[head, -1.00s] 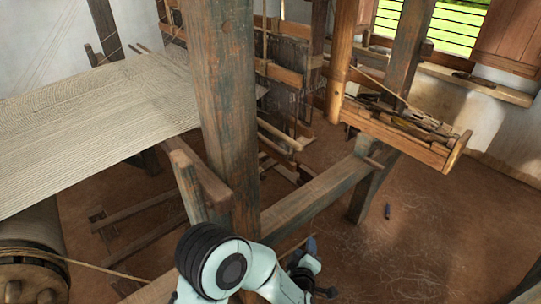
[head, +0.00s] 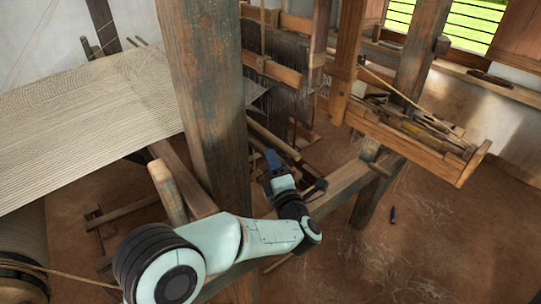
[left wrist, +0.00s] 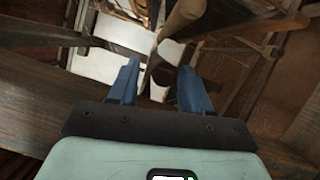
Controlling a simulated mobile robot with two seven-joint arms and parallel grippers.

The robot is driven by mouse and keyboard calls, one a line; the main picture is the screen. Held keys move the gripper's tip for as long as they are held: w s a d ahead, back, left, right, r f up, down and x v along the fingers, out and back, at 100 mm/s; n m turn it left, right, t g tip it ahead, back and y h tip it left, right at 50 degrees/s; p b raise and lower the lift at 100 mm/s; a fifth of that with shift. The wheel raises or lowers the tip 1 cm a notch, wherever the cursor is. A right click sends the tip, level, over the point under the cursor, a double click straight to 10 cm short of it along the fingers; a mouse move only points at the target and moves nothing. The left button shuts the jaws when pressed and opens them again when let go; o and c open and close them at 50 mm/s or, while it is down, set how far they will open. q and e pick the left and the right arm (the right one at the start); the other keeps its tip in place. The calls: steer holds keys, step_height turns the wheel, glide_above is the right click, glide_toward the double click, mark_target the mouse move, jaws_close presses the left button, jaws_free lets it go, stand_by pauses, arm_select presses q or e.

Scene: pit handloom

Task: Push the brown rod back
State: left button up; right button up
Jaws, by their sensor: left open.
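My left gripper (head: 272,160) is past the thick upright post, above the lower loom beam. Its blue fingers are apart in the left wrist view (left wrist: 159,78), with nothing held between them. A pale brown wooden bar (head: 272,142) runs beside the fingertips in the head view. In the left wrist view a brown rod-like piece (left wrist: 182,18) shows beyond the gap between the fingers. I cannot tell which of these is the task's brown rod, or whether a finger touches either. My right gripper is not in view.
The upright post (head: 208,100) stands just left of my gripper. The lower beam (head: 338,188) runs below it. White warp cloth (head: 85,120) stretches at left. A wooden tool tray (head: 410,148) hangs at right. The earth floor at lower right is mostly clear.

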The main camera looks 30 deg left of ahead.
arm_select(q)
steer(key=shift+x, duration=1.55)
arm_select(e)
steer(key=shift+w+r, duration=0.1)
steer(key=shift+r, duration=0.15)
arm_select(q)
steer(key=shift+c, duration=0.4)
